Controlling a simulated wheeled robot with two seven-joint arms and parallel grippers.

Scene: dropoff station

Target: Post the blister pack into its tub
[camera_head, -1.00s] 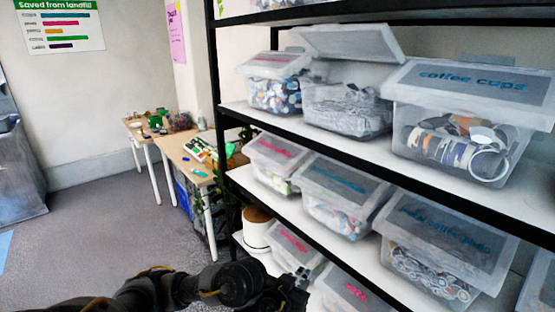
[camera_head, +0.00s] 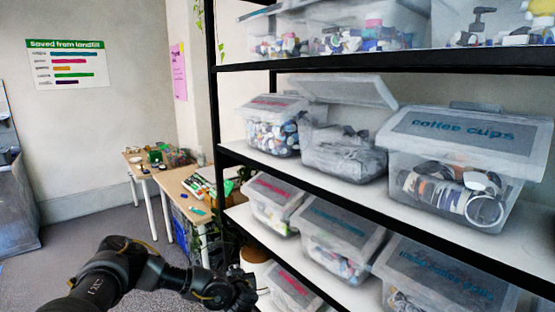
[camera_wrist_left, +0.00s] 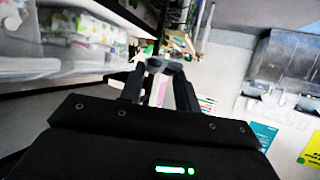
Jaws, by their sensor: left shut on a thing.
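My left gripper (camera_head: 240,292) is low in the head view, in front of the lower shelves. In the left wrist view its fingers (camera_wrist_left: 160,72) close on a small dark grey thing (camera_wrist_left: 165,66), probably the blister pack. It is too small and blurred to be sure. In the head view the pack cannot be made out at the gripper. A clear tub (camera_head: 345,155) with silvery-grey contents stands on the middle shelf, its lid (camera_head: 345,91) raised open. My gripper is below and left of this tub, apart from it. My right gripper is not in view.
A lidded tub (camera_head: 272,125) stands left of the open tub, and the coffee cups tub (camera_head: 455,170) stands right of it. More tubs fill the shelves above and below. The black shelf edge (camera_head: 330,201) runs in front. Small tables (camera_head: 180,185) stand at the left.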

